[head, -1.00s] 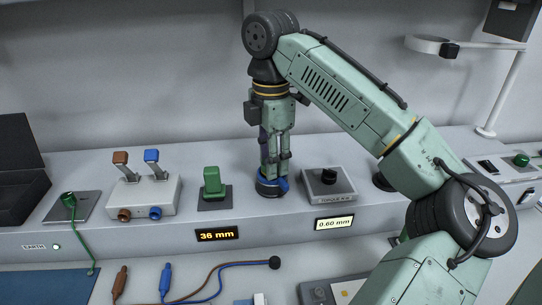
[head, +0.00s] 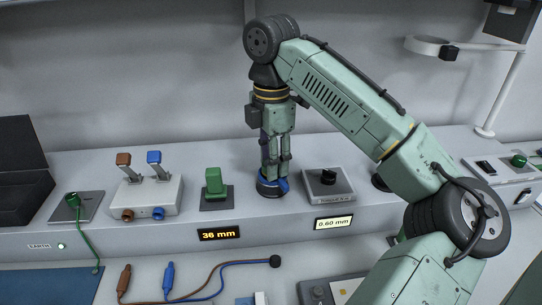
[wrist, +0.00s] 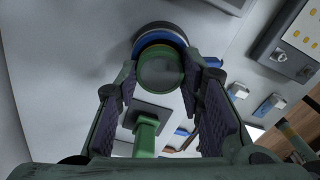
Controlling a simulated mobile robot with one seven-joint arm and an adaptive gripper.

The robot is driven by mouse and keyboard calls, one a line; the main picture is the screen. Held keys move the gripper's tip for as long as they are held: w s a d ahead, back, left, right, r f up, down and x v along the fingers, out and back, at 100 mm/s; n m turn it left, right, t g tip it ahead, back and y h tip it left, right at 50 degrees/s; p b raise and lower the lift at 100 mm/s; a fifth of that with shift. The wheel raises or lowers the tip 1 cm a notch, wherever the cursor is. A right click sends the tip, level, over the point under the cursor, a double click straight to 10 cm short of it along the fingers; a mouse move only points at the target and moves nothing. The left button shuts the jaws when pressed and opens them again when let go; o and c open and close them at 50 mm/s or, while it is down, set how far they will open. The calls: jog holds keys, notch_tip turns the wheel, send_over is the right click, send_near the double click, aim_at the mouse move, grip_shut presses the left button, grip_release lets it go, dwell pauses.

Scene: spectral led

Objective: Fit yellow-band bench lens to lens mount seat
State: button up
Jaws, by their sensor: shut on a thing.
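My gripper (head: 272,172) points down at the back ledge, just above a dark round seat with a blue collar (head: 282,187), the lens mount seat. In the wrist view my gripper (wrist: 160,78) has its two fingers on either side of a round green-rimmed lens (wrist: 160,70) and is shut on it. The lens looks lined up over the seat. I cannot tell whether it is fully down. In the head view the fingers hide the lens.
A green switch block (head: 215,188) stands close to the left of the seat, and a grey box with a black knob (head: 328,178) close to the right. Farther left is a box with two levers (head: 146,192). Brown and blue cables (head: 225,270) lie in front.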

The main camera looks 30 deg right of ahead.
jog(key=shift+s+d+f, duration=0.1)
jog(key=shift+s+f, duration=0.05)
jog(key=shift+s, duration=0.05)
jog(key=shift+r, duration=0.2)
jog(key=shift+w+r, duration=0.1)
jog(key=shift+r, duration=0.05)
jog(key=shift+s+r, duration=0.2)
jog(key=shift+r, duration=0.2)
jog(key=shift+w, duration=0.15)
jog(key=shift+w, duration=0.15)
jog(key=shift+f, duration=0.2)
dwell(1.1)
jog(key=shift+f, duration=0.3)
jog(key=o, duration=1.3)
jog(key=shift+c, duration=0.2)
